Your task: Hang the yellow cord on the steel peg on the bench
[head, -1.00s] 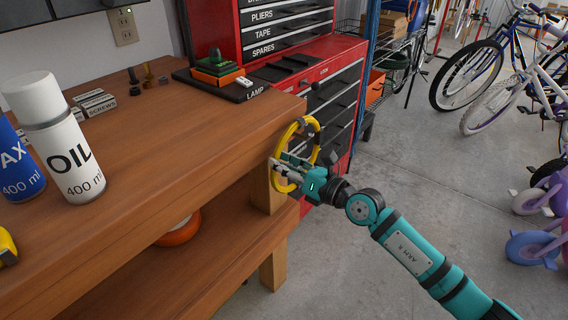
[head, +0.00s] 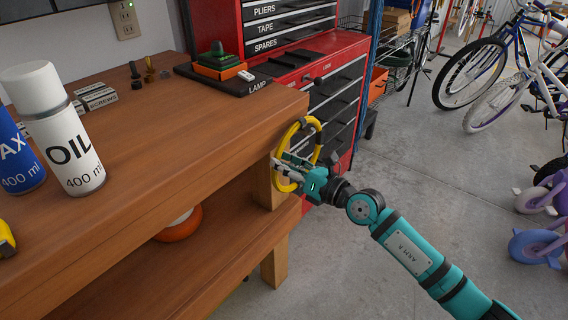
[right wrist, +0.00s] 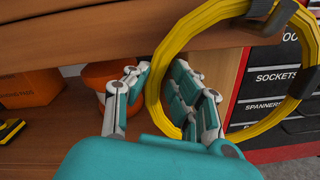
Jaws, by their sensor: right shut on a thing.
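The yellow cord (head: 287,133) is a coiled ring with dark ties, standing roughly upright at the right end of the wooden bench (head: 190,120). My right gripper (head: 283,166) is shut on the near left side of the ring. In the right wrist view the cord (right wrist: 183,35) passes between the fingers of that gripper (right wrist: 158,88), and the ring's upper part overlaps the bench edge. I cannot tell whether the cord touches the bench. My left gripper is not in view.
A white oil can (head: 75,150) and a blue can (head: 15,160) stand on the bench at left. A red tool cabinet (head: 350,50) stands close beyond the cord. The floor (head: 400,160) at right is clear up to the bicycles.

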